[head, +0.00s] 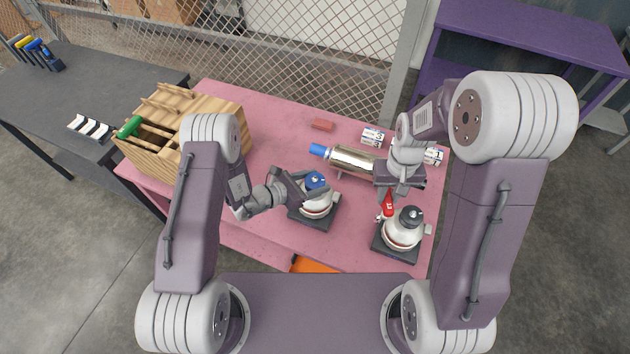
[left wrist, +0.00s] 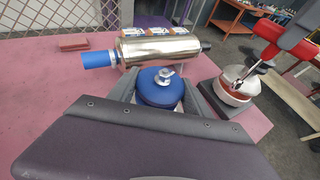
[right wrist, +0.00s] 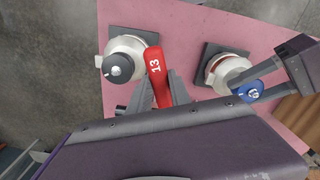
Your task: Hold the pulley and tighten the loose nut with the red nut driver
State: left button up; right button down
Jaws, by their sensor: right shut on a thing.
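The blue pulley (head: 316,180) sits on top of the left engine (head: 318,207). In the left wrist view a silver nut (left wrist: 165,76) stands at the pulley's centre. My left gripper (head: 308,189) is open, with its fingers on either side of the blue pulley. I cannot tell whether they touch it. My right gripper (head: 392,190) is shut on the red nut driver (head: 387,204), marked 13 in the right wrist view (right wrist: 156,75). The driver is beside and above the right engine (head: 402,232), which has a dark pulley (head: 410,216). The left wrist view shows its thin shaft pointing down.
A silver cylinder with a blue end (head: 350,159) lies behind the engines. White labelled boxes (head: 372,137) and a red block (head: 322,125) are further back. A wooden rack (head: 160,150) with a green handle stands at left. The pink table's (head: 260,235) front left is clear.

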pick_arm(q)
jog(key=c, duration=0.5)
jog(key=o, duration=0.7)
grip_shut()
